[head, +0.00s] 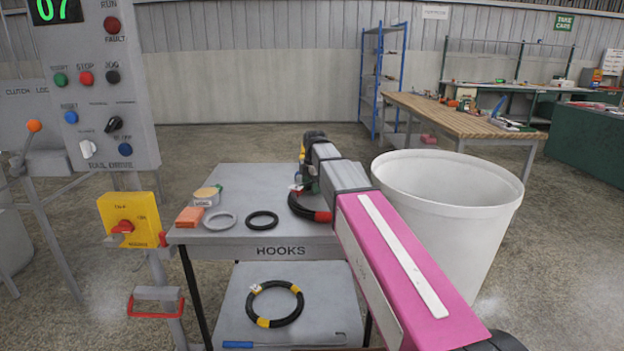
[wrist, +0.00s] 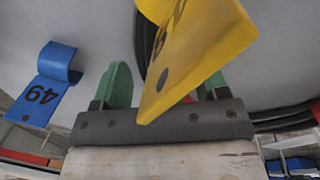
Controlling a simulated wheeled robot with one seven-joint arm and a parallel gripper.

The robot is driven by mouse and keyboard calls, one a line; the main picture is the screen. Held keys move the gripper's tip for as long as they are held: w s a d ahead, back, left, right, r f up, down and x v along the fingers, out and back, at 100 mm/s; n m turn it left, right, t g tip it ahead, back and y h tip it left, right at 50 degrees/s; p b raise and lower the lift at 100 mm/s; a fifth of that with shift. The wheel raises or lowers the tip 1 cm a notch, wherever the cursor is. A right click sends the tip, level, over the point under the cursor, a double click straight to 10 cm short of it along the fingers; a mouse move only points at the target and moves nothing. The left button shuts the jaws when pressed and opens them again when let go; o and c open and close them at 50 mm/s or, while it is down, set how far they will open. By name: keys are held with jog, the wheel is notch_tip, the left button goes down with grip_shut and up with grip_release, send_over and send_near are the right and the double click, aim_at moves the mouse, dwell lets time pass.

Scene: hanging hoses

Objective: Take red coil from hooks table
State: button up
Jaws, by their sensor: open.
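A dark coil with a red band (head: 321,216) lies on the hooks table (head: 240,238), at its right side under my arm; much of it is hidden. In the wrist view, dark hose loops (wrist: 285,118) show at the right edge, and a dark curve shows behind a yellow numbered piece. My gripper (wrist: 165,76) is open, its two green fingers apart. The yellow piece (wrist: 200,45) crosses the view between and in front of the fingers; I cannot tell whether it touches them. In the head view the fingers are hidden by my arm, close to the red-banded coil.
The table also holds an orange block (head: 190,217), a tub (head: 207,196), a grey ring (head: 219,221) and a black ring (head: 262,220). A yellow-banded coil (head: 298,305) lies on the lower shelf. A white bin (head: 455,235) stands right. A blue piece marked 49 (wrist: 45,90) is left.

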grip_shut()
jog(key=c, duration=0.9)
grip_release()
grip_shut()
